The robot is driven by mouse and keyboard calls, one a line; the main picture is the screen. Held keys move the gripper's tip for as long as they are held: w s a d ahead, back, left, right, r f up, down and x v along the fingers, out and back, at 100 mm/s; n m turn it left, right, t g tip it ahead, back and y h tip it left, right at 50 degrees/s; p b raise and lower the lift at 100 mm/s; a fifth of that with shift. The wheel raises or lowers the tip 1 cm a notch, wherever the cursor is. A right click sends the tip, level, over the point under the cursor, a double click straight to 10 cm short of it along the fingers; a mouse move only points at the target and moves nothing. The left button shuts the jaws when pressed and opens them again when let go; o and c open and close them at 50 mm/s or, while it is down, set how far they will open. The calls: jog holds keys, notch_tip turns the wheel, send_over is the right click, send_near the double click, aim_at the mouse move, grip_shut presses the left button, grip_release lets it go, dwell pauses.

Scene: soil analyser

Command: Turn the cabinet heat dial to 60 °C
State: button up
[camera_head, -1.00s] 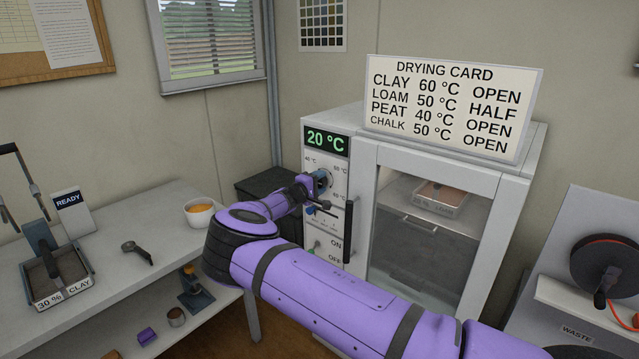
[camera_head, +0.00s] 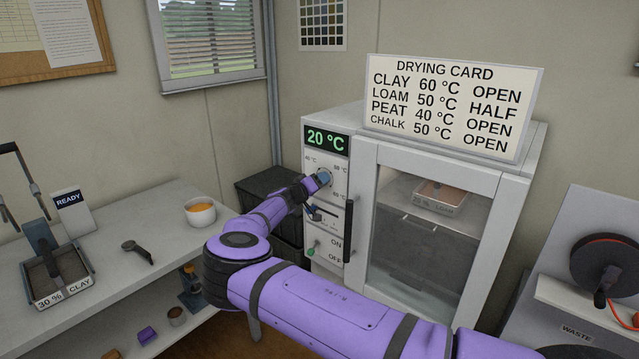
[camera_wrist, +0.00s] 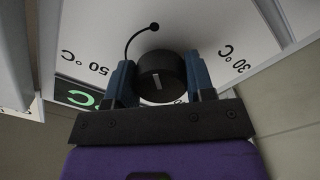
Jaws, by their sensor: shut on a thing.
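The heat dial (camera_wrist: 161,76) is a dark round knob with a short white mark. It sits between the two blue fingers of my gripper (camera_wrist: 160,82), which is shut on it. In the wrist view, a 50 °C label is left of the dial and a 30 °C label is right. In the head view my gripper (camera_head: 324,178) mostly hides the dial on the control panel of the white cabinet (camera_head: 480,183). The green display (camera_head: 325,142) reads 20 °C. Which temperature the mark points at cannot be told.
The cabinet's black door handle (camera_head: 348,231) stands close right of my gripper. A green-tipped switch (camera_head: 312,251) marked ON and OFF is below. The drying card (camera_head: 452,107) stands on top. A bench (camera_head: 110,270) with a clay tray (camera_head: 62,290) is left.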

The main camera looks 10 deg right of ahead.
jog(key=shift+f+m, duration=0.1)
jog(key=shift+m, duration=0.2)
jog(key=o, duration=0.9)
jog(key=shift+a, duration=0.1)
jog(key=v, duration=1)
jog(key=shift+s+a, duration=0.2)
jog(key=shift+a, duration=0.05)
